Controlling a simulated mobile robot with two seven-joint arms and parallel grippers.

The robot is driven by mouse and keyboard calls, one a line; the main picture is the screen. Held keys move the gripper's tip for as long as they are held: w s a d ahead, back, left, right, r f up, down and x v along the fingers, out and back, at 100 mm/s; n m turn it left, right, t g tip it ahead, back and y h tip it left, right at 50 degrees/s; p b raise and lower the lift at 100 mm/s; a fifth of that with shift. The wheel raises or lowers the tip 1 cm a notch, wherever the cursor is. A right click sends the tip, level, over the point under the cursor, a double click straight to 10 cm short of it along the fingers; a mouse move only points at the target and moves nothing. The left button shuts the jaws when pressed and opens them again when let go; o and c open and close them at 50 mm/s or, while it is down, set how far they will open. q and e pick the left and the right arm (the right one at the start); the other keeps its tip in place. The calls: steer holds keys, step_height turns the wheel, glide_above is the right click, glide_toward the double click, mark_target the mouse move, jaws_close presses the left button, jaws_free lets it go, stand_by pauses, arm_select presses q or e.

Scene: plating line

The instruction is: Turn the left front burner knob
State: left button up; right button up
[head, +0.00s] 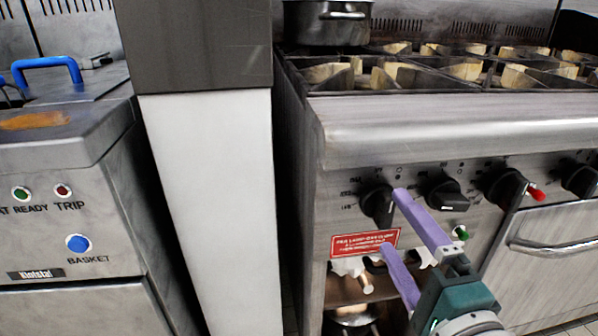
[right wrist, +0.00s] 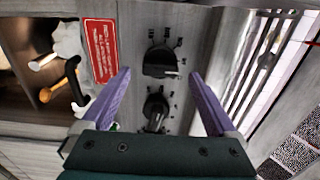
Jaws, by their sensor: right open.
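The leftmost black burner knob (head: 378,205) is on the stove's front panel, above a red label (head: 365,243). A second black knob (head: 445,193) is to its right. My right gripper (head: 393,221) is open in front of the panel, its purple fingers pointing at the leftmost knob, one higher and one lower. In the right wrist view, the farther knob (right wrist: 160,62) lies between the two fingertips in the picture, and the second knob (right wrist: 156,108) is nearer the palm. No contact is visible. My left gripper is not in view.
More knobs (head: 506,187) run along the panel to the right, one beside a red-tipped part. An oven door handle (head: 555,243) is at lower right. A pot (head: 328,22) stands on the burner grates. A fryer with a blue button (head: 78,243) is at left.

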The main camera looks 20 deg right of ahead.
steer(key=v, duration=0.5)
steer(key=shift+s, duration=0.15)
steer(key=s+a+r+n+g+y+p, duration=0.1)
steer(key=a+r+n+g+y+p, duration=0.35)
steer(key=r+n+p, duration=0.4)
steer(key=s+a+r+n+g+y+p, duration=0.1)
steer(key=a+r+n+g+y+p, duration=0.25)
steer(key=a+r+n+p, duration=0.4)
steer(key=s+d+r+n+g+h+p, duration=0.4)
steer(key=s+d+r+n+g+p, duration=0.3)
steer(key=s+r+p, duration=0.6)
steer(key=w+r+t+p, duration=0.1)
steer(key=w+r+p, duration=0.2)
steer(key=r+p, duration=3.2)
steer(key=shift+d+y+p, duration=0.3)
steer(key=shift+d+p, duration=0.1)
steer(key=shift+p, duration=0.7)
